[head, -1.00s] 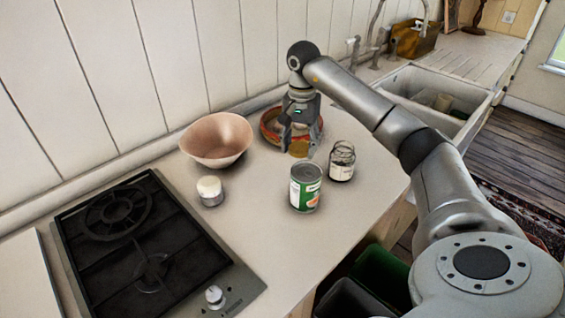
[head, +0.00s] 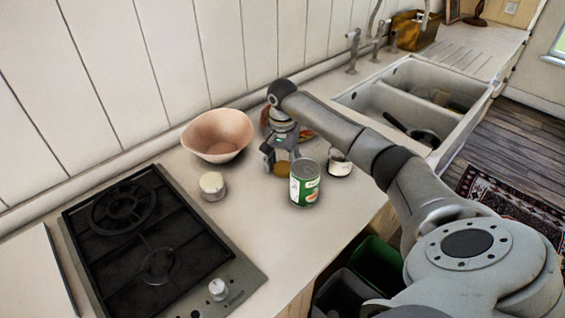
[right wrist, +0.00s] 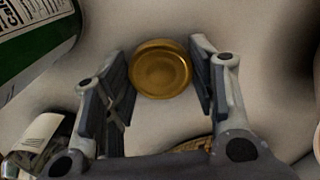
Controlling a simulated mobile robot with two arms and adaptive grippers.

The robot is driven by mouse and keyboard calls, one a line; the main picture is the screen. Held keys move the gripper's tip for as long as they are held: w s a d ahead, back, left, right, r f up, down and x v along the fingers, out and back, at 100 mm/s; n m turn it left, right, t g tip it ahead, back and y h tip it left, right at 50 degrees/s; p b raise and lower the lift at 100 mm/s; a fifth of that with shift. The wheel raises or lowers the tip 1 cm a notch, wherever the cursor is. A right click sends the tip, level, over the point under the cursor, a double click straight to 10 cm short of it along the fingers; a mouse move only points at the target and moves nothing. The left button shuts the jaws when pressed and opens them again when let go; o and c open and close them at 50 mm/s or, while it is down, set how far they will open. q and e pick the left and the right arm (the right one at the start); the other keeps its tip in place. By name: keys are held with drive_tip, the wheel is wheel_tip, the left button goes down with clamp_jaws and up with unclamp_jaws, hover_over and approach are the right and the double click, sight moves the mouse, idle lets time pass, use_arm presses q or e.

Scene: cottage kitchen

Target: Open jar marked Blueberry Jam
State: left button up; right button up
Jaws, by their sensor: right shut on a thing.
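My right gripper (head: 282,167) is shut on a round gold lid (right wrist: 161,69), low over the counter. The lid also shows between the fingertips in the head view (head: 284,170). A glass jar with a white label (head: 339,166) stands on the counter to the right of the gripper. My arm hides its top now. In the right wrist view the jar (right wrist: 38,145) is at the lower left, apart from the lid. Its label is too small to read. My left gripper is not in view.
A green can (head: 304,184) stands close in front of my right gripper. A pinkish bowl (head: 217,138), a small white-topped jar (head: 212,186) and a black hob (head: 150,235) are to the left.

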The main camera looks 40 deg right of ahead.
sight(283, 168)
drive_tip(key=o, duration=0.7)
drive_tip(key=shift+f, duration=0.15)
drive_tip(key=shift+c, duration=0.2)
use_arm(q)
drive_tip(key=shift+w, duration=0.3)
use_arm(e)
drive_tip(key=o, duration=0.5)
use_arm(q)
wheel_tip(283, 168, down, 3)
drive_tip(key=b, duration=0.2)
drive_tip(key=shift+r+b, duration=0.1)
drive_tip(key=shift+b, duration=0.25)
use_arm(e)
wheel_tip(283, 168, up, 12)
drive_tip(key=shift+r, duration=0.2)
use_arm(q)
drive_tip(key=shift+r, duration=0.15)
use_arm(e)
drive_tip(key=shift+r, duration=0.1)
